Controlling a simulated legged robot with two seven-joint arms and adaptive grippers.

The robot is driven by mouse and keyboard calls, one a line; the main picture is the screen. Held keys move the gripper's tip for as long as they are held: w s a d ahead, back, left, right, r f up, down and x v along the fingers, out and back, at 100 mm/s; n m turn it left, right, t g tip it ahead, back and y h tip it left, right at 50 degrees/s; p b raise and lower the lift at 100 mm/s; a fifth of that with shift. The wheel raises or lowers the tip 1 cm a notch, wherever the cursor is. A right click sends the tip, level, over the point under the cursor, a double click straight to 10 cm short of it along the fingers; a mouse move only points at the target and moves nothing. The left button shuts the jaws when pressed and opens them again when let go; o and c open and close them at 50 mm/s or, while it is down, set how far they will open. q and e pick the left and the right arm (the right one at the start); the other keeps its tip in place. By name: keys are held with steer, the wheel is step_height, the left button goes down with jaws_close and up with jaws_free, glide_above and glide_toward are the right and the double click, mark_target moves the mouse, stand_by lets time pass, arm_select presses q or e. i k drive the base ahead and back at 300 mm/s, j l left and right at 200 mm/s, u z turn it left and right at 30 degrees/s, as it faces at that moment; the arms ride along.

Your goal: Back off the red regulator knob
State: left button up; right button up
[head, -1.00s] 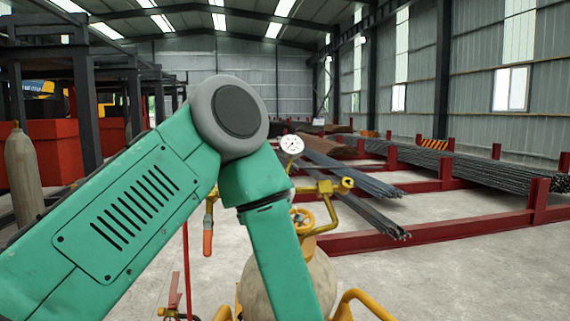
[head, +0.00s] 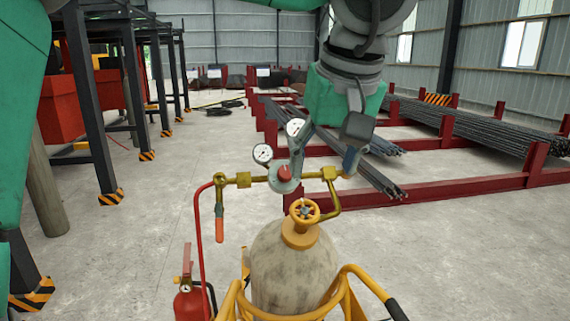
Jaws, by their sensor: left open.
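The red regulator knob (head: 284,172) sits on the grey regulator body (head: 285,186) in the middle of the brass pipework, above the gas cylinder (head: 285,270). Two white dial gauges, a left one (head: 262,154) and an upper one (head: 295,127), stand by it. My left gripper (head: 323,168) reaches down from the top, open and empty. One finger shows close to the right of the knob; the other is further right, above the brass pipe. I cannot tell whether the nearer finger touches the regulator. My right gripper is out of view.
A yellow valve handwheel (head: 304,210) tops the cylinder, inside a yellow tubular frame (head: 345,285). A red hose (head: 197,240) hangs at left, above a fire extinguisher (head: 190,300). Red racks (head: 440,190) with rebar stand behind.

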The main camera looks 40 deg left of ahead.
mark_target(283, 173)
steer(key=i+j, duration=0.35)
steer(key=j, duration=0.25)
steer(key=i+j, duration=0.2)
steer(key=j, duration=0.15)
